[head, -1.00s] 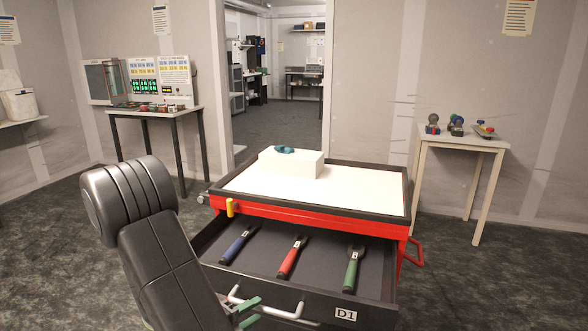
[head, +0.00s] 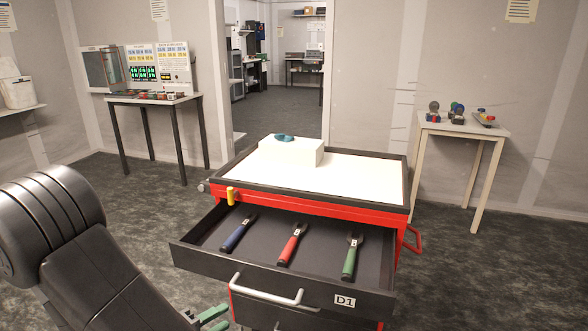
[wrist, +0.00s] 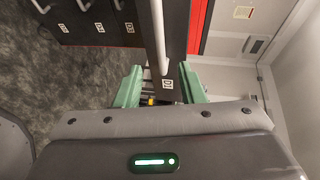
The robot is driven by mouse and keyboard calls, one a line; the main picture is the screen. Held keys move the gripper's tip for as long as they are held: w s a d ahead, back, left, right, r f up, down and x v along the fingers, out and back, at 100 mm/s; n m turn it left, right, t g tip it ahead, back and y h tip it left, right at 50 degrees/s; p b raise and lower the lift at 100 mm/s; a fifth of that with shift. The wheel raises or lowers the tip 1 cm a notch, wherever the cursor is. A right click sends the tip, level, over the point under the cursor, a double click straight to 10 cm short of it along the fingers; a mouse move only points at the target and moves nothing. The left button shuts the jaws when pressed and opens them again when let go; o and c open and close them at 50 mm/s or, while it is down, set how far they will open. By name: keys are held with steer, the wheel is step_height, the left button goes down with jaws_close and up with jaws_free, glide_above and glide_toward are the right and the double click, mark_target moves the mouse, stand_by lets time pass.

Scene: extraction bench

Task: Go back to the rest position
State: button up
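My gripper (head: 212,318) shows at the bottom edge in the head view, low and left of the drawer handle (head: 265,290). Its green fingers are spread apart in the wrist view (wrist: 160,84), with nothing held between them. The pale handle bar also runs ahead of the fingers in the wrist view (wrist: 158,35). It looks clear of them. The dark drawer marked D1 (head: 215,262) stands open in the red cart. My arm fills the lower left of the head view.
The drawer holds a blue-handled tool (head: 237,234), a red-handled tool (head: 292,246) and a green-handled tool (head: 351,257). A white block (head: 295,155) with a teal item sits on the cart (head: 360,184). Side tables stand left (head: 150,99) and right (head: 462,126).

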mark_target(257, 295)
steer(key=shift+b+x, duration=0.8)
steer(key=shift+x, duration=6)
steer(key=shift+w, duration=0.35)
